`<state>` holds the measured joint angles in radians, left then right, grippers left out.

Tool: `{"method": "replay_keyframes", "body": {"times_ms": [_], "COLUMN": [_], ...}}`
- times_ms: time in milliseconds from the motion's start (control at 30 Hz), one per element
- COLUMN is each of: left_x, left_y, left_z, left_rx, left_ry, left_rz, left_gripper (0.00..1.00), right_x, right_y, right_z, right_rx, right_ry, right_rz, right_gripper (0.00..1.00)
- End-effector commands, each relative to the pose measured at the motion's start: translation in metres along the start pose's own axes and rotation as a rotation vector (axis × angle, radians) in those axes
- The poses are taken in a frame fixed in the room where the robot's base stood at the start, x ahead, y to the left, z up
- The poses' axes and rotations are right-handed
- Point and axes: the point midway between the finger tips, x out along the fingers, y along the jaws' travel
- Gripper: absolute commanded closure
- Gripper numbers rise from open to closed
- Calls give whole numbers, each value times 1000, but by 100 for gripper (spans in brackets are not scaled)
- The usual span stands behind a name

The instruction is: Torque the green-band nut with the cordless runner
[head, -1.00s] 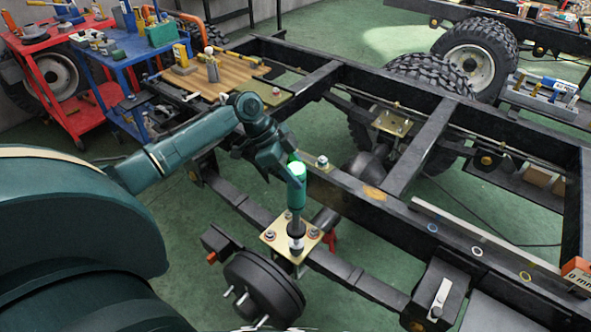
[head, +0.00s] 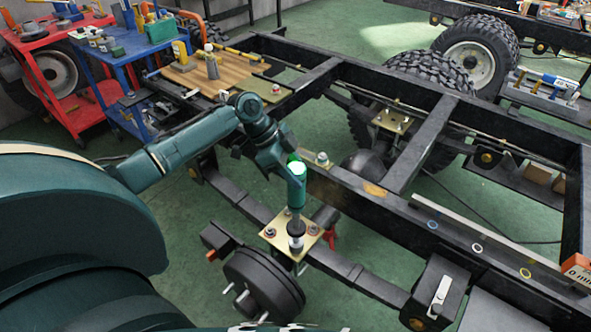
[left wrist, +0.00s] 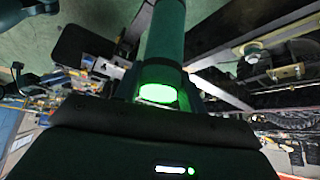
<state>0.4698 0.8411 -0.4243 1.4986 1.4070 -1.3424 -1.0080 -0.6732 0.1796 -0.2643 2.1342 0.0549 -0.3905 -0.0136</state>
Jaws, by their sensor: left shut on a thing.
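The cordless runner (head: 296,190) is a green upright tool with a glowing green light at its top. My left gripper (head: 283,160) is shut on its upper part. Its dark and pale socket end (head: 296,236) points down onto the brass-coloured plate (head: 278,244) above the axle. The socket hides what lies under it, so I cannot see a green band there. Other nuts show on the plate, one at its left (head: 269,232) and one at its right (head: 314,230). In the left wrist view the runner's green body (left wrist: 165,38) and lit ring (left wrist: 157,94) show close up. My right gripper is not in view.
Black chassis rails (head: 350,205) surround the plate. A brake drum (head: 262,285) sits just in front of it. A wooden board (head: 190,78) and a blue cart (head: 125,65) stand at the back left.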

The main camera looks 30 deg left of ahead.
Motion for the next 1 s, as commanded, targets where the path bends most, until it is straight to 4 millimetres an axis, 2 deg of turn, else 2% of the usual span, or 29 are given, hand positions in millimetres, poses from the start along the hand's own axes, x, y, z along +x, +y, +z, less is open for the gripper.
{"method": "replay_keyframes", "body": {"times_ms": [1000], "left_x": [4], "left_y": [-1], "left_z": [3], "left_rx": [2], "left_ry": [4], "left_rz": [-4], "left_gripper": [100], "right_x": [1], "right_y": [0], "right_z": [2], "right_rx": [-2], "right_ry": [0], "right_rz": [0], "right_gripper": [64]}}
